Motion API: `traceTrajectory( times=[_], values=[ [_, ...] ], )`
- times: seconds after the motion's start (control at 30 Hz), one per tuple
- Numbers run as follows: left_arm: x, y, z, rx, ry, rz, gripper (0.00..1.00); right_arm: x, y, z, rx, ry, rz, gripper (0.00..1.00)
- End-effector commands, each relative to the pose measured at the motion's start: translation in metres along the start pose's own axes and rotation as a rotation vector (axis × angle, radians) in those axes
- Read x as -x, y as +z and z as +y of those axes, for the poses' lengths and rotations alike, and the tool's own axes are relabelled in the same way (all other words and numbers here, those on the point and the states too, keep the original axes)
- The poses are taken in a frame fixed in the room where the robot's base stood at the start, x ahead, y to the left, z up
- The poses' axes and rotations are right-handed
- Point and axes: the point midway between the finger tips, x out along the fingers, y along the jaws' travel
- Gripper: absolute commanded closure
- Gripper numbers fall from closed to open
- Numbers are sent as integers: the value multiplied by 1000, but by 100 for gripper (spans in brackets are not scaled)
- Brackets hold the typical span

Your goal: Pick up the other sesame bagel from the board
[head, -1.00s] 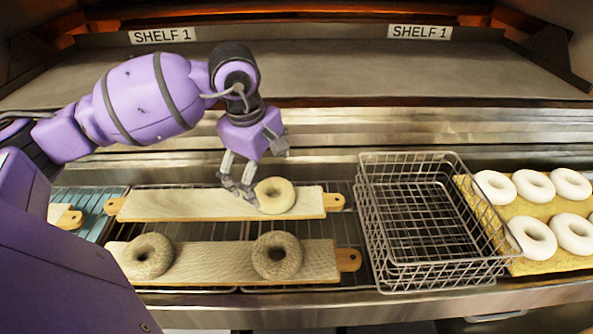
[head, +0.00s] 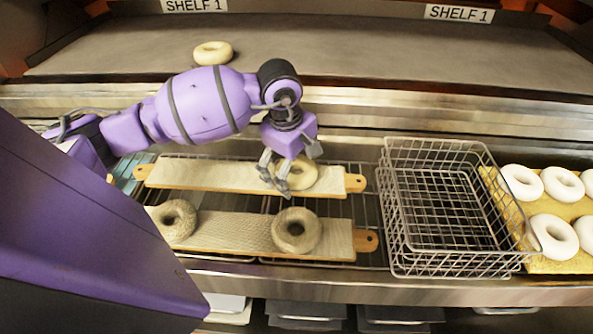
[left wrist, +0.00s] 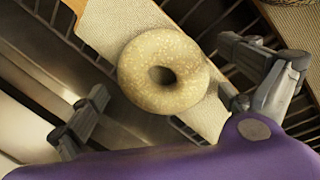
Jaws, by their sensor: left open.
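A pale sesame bagel (head: 304,173) lies on the right part of the far wooden board (head: 215,175). My left gripper (head: 274,179) is open and empty, at the bagel's left side and partly in front of it in the head view. In the left wrist view the bagel (left wrist: 163,72) shows its seeded top and hole, with a finger to each side of it. I cannot tell how high the fingers are above the board. Another pale bagel (head: 213,53) lies on the shelf at the back left. My right gripper is not in view.
A near board (head: 225,229) holds two darker seeded bagels, one left (head: 173,220) and one right (head: 309,231). An empty wire basket (head: 440,205) stands right of the boards. Several white bagels lie on a yellow surface (head: 508,205) at far right. The shelf (head: 380,65) is mostly clear.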

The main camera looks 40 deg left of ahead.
Motion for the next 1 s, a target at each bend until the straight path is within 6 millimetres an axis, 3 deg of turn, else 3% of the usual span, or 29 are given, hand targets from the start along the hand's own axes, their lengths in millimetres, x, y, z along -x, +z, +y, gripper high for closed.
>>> traceTrajectory(
  times=[0.07,0.43,0.77,1.0],
  values=[
    [0,0,0,0,0,0,3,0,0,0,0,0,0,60],
    [0,0,0,0,-1,0,52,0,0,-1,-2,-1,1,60],
    [4,0,1,-1,1,-1,52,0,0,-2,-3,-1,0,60],
    [33,0,7,-1,3,1,52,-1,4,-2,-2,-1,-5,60]
  ],
)
